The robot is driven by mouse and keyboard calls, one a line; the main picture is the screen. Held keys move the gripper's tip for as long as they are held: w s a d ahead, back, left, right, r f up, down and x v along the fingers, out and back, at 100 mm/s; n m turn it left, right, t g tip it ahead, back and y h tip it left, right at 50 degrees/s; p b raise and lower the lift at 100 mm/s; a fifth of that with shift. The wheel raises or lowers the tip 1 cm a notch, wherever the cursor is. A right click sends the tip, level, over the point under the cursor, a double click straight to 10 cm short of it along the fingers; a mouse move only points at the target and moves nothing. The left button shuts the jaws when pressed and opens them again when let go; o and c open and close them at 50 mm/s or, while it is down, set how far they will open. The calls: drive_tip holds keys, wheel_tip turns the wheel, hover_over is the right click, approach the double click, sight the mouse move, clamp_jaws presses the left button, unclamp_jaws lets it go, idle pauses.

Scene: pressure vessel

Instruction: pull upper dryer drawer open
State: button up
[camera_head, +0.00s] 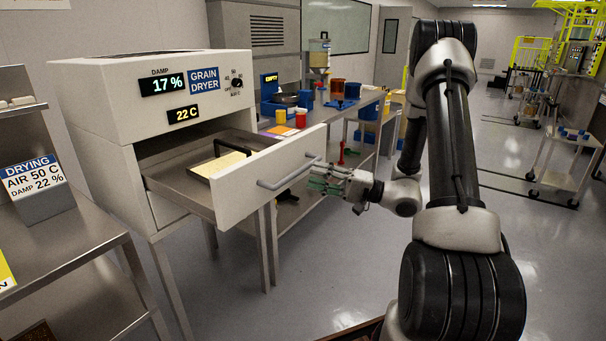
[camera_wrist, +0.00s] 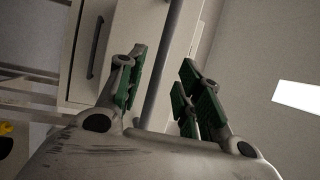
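The upper drawer (camera_head: 262,178) of the white grain dryer (camera_head: 150,100) is pulled well out. Inside it lies a dark tray with pale yellow grain (camera_head: 220,164). Its grey bar handle (camera_head: 288,172) runs along the front. My gripper (camera_head: 318,179), with green finger pads, is at the handle's right end. In the wrist view my gripper (camera_wrist: 163,64) has its fingers apart, with a grey bar (camera_wrist: 168,55), apparently the handle, passing between them. Gaps show on both sides of the bar. Whether any pad touches it lower down is hard to tell.
A metal workbench (camera_head: 345,112) with cups, blue bins and a hopper stands behind the drawer. A metal shelf (camera_head: 50,245) with a drying sign (camera_head: 35,185) stands at the left. A dark bar handle (camera_wrist: 95,48) shows on a pale panel. Open floor (camera_head: 340,270) lies before the drawer.

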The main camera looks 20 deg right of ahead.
drive_tip(key=v, duration=0.6)
drive_tip(key=shift+d, duration=0.15)
